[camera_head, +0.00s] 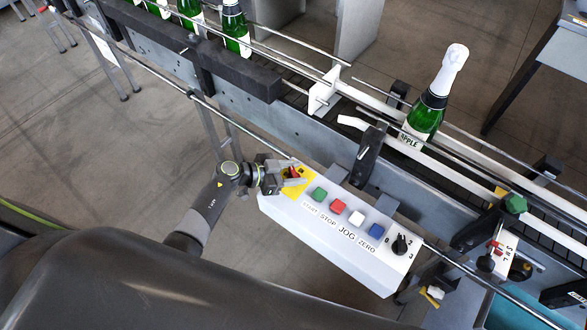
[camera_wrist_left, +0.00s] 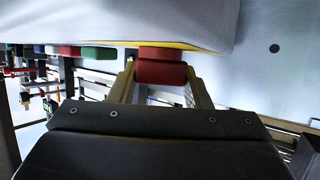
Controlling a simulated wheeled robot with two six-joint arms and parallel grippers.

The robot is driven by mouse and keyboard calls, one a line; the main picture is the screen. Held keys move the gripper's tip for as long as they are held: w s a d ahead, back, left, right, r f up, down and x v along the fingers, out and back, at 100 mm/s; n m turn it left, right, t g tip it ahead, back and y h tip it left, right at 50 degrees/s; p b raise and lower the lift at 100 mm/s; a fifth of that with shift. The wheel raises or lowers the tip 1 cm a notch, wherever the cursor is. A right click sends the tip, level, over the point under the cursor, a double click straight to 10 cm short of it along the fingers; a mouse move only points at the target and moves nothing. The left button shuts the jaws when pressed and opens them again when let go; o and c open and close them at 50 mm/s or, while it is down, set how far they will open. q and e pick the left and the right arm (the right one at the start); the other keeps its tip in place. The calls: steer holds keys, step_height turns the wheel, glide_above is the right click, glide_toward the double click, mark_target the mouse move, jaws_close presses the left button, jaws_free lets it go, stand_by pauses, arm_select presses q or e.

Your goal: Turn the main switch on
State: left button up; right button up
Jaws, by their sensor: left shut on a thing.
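The main switch (camera_head: 293,172) is a red handle on a yellow plate (camera_head: 299,187) at the left end of the white control box (camera_head: 335,247). My left gripper (camera_head: 290,174) reaches it from the left and is shut on the red handle. In the left wrist view the red handle (camera_wrist_left: 161,72) sits between the two fingers (camera_wrist_left: 160,85), against the yellow-edged plate. The fingers partly hide the switch in the head view. My right gripper is not in view.
Beside the switch are a green start button (camera_head: 320,194), red stop button (camera_head: 338,206), white jog button (camera_head: 357,218), blue zero button (camera_head: 376,231) and black rotary knob (camera_head: 400,244). Behind runs a conveyor with rails and a green bottle (camera_head: 428,112). Floor is clear at left.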

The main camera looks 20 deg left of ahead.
arm_select(q)
steer(key=shift+w+m+g+h, duration=0.1)
steer(key=shift+m+g+h, duration=0.5)
steer(key=shift+m+g, duration=0.4)
steer(key=m+g+b, duration=0.2)
steer(key=g, duration=0.1)
steer(key=shift+f+m+h, duration=0.15)
steer(key=shift+m+h, duration=0.15)
steer(key=shift+h, duration=0.1)
steer(key=m+g+b, duration=0.4)
steer(key=g+b, duration=0.1)
steer(key=shift+f+m+g, duration=0.1)
steer(key=shift+m+g, duration=0.2)
steer(key=shift+m, duration=0.1)
steer(key=shift+d+r+m+g+b, duration=0.1)
steer(key=shift+r+m+g+b, duration=0.1)
steer(key=shift+m+g+b, duration=1.05)
steer(key=shift+n, duration=0.25)
steer(key=o, duration=1)
